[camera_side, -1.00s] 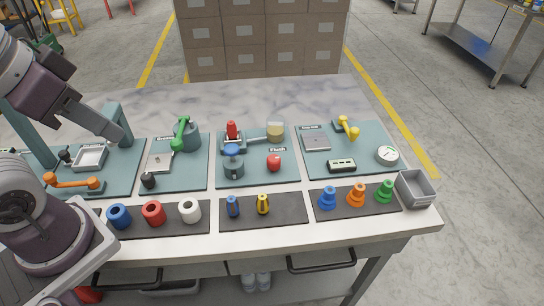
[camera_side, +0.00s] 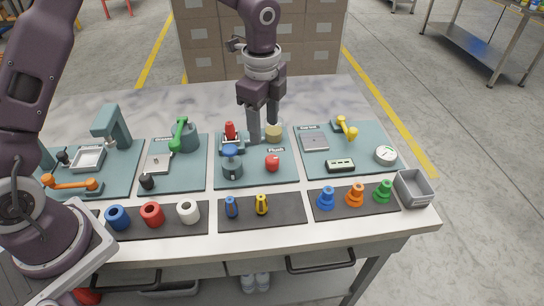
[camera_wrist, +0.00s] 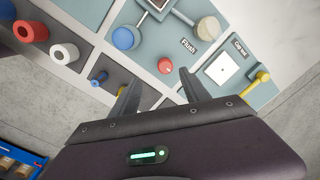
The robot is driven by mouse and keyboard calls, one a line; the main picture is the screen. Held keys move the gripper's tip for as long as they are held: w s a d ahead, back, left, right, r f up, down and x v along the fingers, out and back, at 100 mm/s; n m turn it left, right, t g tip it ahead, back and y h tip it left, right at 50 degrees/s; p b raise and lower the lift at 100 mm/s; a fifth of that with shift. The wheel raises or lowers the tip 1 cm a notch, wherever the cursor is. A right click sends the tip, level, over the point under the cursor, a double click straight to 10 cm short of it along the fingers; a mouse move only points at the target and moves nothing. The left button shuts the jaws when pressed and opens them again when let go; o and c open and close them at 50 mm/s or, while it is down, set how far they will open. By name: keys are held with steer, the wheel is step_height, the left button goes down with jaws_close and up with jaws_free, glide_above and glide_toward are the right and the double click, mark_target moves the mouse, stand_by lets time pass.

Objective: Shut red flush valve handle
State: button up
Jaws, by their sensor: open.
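The red flush valve handle (camera_side: 231,131) stands upright at the back left of the panel labelled Flush (camera_side: 250,178). Part of it shows at the top edge of the wrist view (camera_wrist: 160,4). My gripper (camera_side: 262,138) is open and empty, pointing down over the Flush panel. In the side view its fingers appear just right of the red handle and in front of the tan cylinder (camera_side: 274,131). The wrist view shows the two fingers (camera_wrist: 159,76) spread apart, with a round red button (camera_wrist: 165,65) showing beyond them. I cannot tell the exact height of the fingertips.
A blue-topped valve (camera_side: 232,160) stands in front of the red handle. A green lever (camera_side: 180,134) is on the panel to the left, and a yellow handle (camera_side: 347,128) on the right. Coloured parts sit on dark mats along the front, beside a grey bin (camera_side: 414,188).

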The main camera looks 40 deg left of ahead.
steer(key=m, duration=0.1)
glide_above(272, 158)
steer(key=shift+g, duration=0.3)
step_height(272, 158, down, 4)
steer(key=shift+f, duration=0.2)
step_height(272, 158, down, 7)
steer(key=shift+f, duration=0.1)
jaws_close()
